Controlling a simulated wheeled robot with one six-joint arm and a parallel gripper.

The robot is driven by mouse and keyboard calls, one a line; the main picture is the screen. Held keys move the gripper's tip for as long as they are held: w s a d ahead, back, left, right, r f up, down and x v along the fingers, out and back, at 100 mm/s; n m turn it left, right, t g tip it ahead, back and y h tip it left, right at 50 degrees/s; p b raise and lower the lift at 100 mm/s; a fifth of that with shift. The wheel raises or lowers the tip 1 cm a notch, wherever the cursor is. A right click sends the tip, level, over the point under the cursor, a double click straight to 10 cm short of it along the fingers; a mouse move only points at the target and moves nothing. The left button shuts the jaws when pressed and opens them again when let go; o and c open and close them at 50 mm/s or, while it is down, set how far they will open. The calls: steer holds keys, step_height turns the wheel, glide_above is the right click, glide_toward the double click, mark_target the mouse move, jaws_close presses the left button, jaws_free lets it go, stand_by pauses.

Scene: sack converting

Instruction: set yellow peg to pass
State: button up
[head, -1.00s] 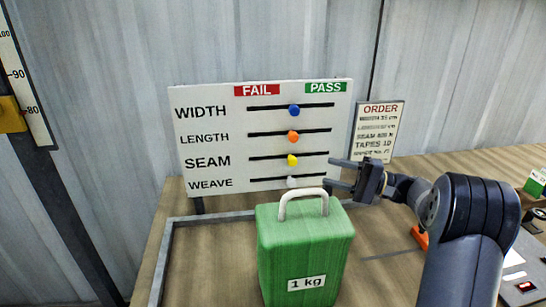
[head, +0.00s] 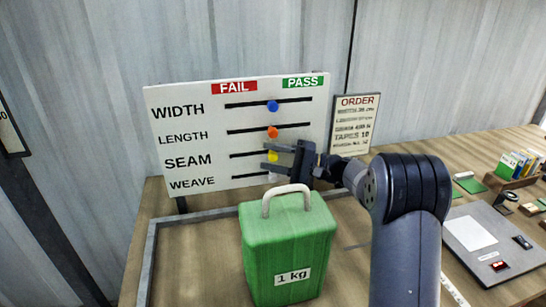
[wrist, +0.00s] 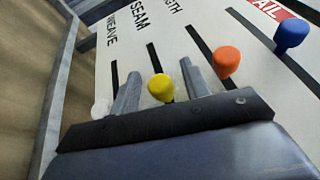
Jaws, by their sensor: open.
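The yellow peg (head: 272,156) sits near the middle of the SEAM slot on the white board (head: 212,145), between the FAIL label (head: 234,87) and the PASS label (head: 303,82). My gripper (head: 267,157) is open at the board, with one finger above the peg and one below it. In the wrist view the yellow peg (wrist: 161,87) stands between the two spread fingers (wrist: 160,90), with a gap visible on each side. How deep the fingers reach past the peg is hard to tell.
The blue peg (head: 272,106) and orange peg (head: 272,132) sit mid-slot above; a white peg (wrist: 100,108) is on the WEAVE row. A green 1 kg weight (head: 288,245) with a handle stands before the board, close under my gripper. An order sign (head: 355,124) is at right.

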jaws_close()
stand_by(0.4)
